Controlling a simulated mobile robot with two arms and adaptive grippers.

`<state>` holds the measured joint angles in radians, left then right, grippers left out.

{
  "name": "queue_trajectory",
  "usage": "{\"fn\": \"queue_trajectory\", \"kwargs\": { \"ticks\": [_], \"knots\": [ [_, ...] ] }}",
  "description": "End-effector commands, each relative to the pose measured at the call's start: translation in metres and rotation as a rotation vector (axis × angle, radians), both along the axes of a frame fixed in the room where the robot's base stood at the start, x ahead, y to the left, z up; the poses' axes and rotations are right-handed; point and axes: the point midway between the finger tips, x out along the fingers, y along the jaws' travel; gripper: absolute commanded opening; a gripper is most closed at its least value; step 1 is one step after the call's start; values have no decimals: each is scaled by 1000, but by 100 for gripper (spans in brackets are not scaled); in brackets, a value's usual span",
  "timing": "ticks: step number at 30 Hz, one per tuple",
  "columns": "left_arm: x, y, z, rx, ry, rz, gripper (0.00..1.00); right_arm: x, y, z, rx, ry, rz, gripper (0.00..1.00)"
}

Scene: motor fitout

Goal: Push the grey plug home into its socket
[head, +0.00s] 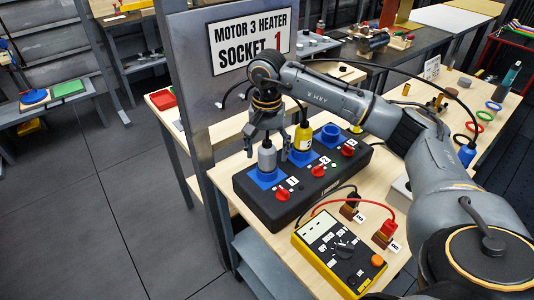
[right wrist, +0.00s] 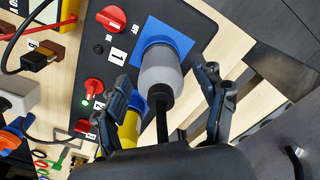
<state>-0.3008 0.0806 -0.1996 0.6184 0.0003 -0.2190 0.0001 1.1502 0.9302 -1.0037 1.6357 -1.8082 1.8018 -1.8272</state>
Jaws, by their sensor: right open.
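The grey plug (head: 266,158) stands upright at the blue socket numbered 1 on the black box (head: 270,208). In the right wrist view the grey plug (right wrist: 161,76) has its front end at the blue socket (right wrist: 172,40), and its black cable runs back toward my palm. I cannot tell how deep it sits. My right gripper (head: 266,128) is above the plug, open, with fingers on either side of it. In the right wrist view gaps show between the plug and both fingers (right wrist: 166,82). My left gripper is not in view.
A yellow plug (head: 302,138) stands in socket 2, close beside my right gripper. An empty blue socket (head: 331,133) and red knobs (head: 282,194) are on the box. A yellow tester (head: 338,250) with red and black leads lies in front. A sign (head: 250,40) hangs behind.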

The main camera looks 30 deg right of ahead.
Motion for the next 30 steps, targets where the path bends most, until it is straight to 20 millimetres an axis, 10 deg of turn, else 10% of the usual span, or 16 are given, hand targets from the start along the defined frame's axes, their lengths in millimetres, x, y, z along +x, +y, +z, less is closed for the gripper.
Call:
{"fn": "queue_trajectory", "kwargs": {
  "ticks": [15, 30],
  "knots": [
    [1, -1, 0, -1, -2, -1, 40, 0, 0, 98, 0, -3, 1, 70],
    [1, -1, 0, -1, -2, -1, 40, 0, 0, 107, 0, -1, 1, 70]
  ]
}}
